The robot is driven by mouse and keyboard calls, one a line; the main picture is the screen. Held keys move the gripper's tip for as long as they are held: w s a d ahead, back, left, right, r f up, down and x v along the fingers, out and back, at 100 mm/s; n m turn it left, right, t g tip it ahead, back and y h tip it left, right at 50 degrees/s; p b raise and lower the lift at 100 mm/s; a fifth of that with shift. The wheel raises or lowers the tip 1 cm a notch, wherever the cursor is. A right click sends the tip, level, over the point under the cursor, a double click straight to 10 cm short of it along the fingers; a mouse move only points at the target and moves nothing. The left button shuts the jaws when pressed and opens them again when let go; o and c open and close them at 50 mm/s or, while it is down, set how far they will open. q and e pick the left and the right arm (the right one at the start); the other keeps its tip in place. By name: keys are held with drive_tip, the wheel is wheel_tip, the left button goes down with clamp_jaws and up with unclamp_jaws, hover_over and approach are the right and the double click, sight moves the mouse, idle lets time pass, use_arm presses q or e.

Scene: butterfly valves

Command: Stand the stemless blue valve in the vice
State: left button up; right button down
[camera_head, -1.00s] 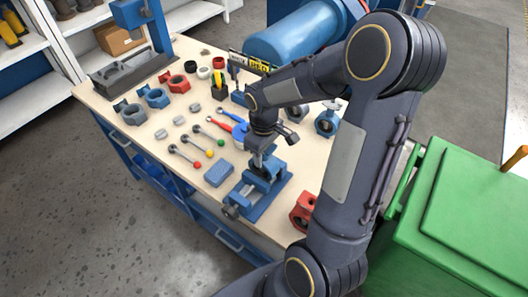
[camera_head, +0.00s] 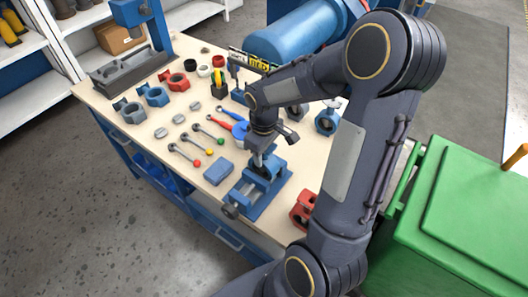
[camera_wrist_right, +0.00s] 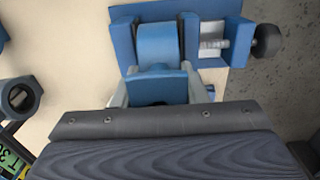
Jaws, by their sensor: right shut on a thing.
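The blue vice (camera_head: 262,198) stands at the front edge of the workbench. It also shows at the top of the right wrist view (camera_wrist_right: 209,74), with its screw and dark knob to the right. My right gripper (camera_head: 264,160) points down over the vice. It is shut on the blue valve (camera_wrist_right: 157,45), whose rounded body lies at the vice's jaw gap in the wrist view. I cannot tell whether the valve rests on the vice floor. My left gripper is not in view.
Levers with coloured balls (camera_head: 197,163), a blue block (camera_head: 219,172) and other valve bodies (camera_head: 153,95) lie left of the vice. A red valve (camera_head: 304,210) is close on its right, another blue valve (camera_head: 327,122) behind. A green bin (camera_head: 460,215) stands at right.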

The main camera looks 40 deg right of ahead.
drive_tip(key=c, duration=0.8)
unclamp_jaws()
wheel_tip(320, 180, up, 8)
